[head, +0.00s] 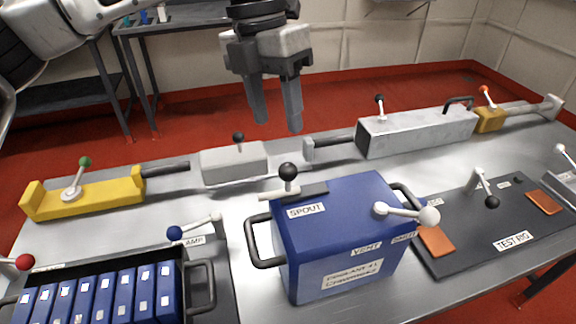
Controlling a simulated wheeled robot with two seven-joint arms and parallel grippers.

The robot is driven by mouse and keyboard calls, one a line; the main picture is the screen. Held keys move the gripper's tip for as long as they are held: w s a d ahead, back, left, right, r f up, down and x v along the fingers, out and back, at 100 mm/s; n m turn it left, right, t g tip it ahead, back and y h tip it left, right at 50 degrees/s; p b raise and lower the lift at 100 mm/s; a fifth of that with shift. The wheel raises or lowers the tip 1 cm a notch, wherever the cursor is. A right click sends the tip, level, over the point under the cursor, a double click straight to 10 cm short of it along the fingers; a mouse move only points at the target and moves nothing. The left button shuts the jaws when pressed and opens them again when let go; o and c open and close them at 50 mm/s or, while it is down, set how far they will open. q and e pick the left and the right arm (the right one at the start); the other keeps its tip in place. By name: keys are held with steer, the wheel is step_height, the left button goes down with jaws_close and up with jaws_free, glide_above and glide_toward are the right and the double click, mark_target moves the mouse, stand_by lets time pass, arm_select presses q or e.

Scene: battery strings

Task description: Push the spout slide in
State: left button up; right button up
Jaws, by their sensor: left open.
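The blue canister (330,225) stands on the metal table, with labels reading SPOUT and VENT. At its top back left edge is the spout slide (272,195), a pale bar with an upright black ball knob (288,172). The bar sticks out to the left past the canister's edge, beside a dark strip (314,190) on the lid. My left gripper (276,124) points down, open and empty, above and behind the knob and apart from it. My right gripper is not in view.
A white lever (405,212) lies across the canister's right top. Black handles flank it. A grey block (234,162), a yellow block (88,196) and a long grey housing (418,131) stand behind. A tray of blue cells (198,286) is front left, a dark test board (480,225) right.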

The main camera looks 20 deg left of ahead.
mark_target(286, 164)
arm_select(q)
steer(key=f, duration=0.3)
steer(key=d+f+p, duration=0.1)
steer(key=f, duration=0.3)
steer(key=d+f, duration=0.1)
steer(key=f, duration=0.2)
steer(key=shift+s+f, duration=0.3)
steer(key=shift+s, duration=0.05)
